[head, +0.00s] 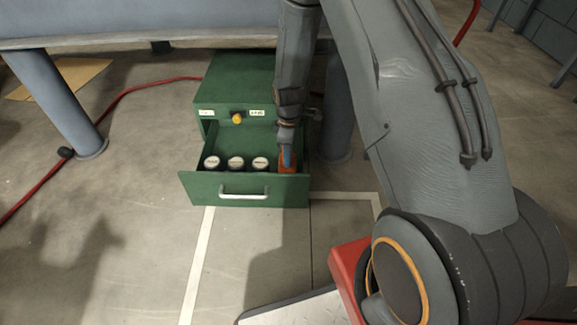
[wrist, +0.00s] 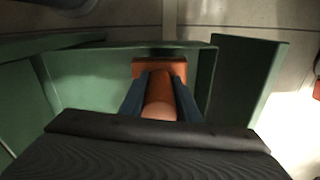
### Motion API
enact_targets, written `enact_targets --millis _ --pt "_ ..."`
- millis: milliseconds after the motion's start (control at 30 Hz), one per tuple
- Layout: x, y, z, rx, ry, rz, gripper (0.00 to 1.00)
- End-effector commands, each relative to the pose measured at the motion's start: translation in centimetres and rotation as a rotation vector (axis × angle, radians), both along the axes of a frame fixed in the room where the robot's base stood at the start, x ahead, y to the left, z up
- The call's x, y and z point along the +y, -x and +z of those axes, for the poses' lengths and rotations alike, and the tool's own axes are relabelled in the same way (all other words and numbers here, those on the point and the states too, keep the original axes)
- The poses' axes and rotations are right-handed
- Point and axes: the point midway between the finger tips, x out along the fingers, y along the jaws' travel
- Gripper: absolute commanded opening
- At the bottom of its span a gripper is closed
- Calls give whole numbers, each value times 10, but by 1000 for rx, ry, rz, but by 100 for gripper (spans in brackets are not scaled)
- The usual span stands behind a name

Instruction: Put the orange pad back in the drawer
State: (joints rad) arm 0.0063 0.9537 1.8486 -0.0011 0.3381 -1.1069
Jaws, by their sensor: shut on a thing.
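The orange pad (head: 289,168) is at the right end of the open green drawer (head: 202,189). In the wrist view the pad (wrist: 160,67) shows a flat orange block with a rounded grip standing up from it. My gripper (head: 287,155) points down into the drawer's right end. Its blue fingers (wrist: 160,95) are shut on the rounded grip, one on each side.
Three dark canisters with white lids (head: 236,163) stand in a row in the drawer, left of the pad. Table legs (head: 62,100) stand on both sides. A red cable (head: 125,93) crosses the floor.

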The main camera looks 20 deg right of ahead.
Motion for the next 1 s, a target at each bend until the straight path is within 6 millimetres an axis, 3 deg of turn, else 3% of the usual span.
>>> enact_targets --millis 233,667,700,767,1000 --pt "0 0 -40 1 0 -1 8" --pt "0 1 -45 2 0 -1 8" --pt "0 1 -45 2 0 -1 36" --pt "0 1 -45 1 0 -1 46" --pt "0 1 -44 1 0 -1 48"
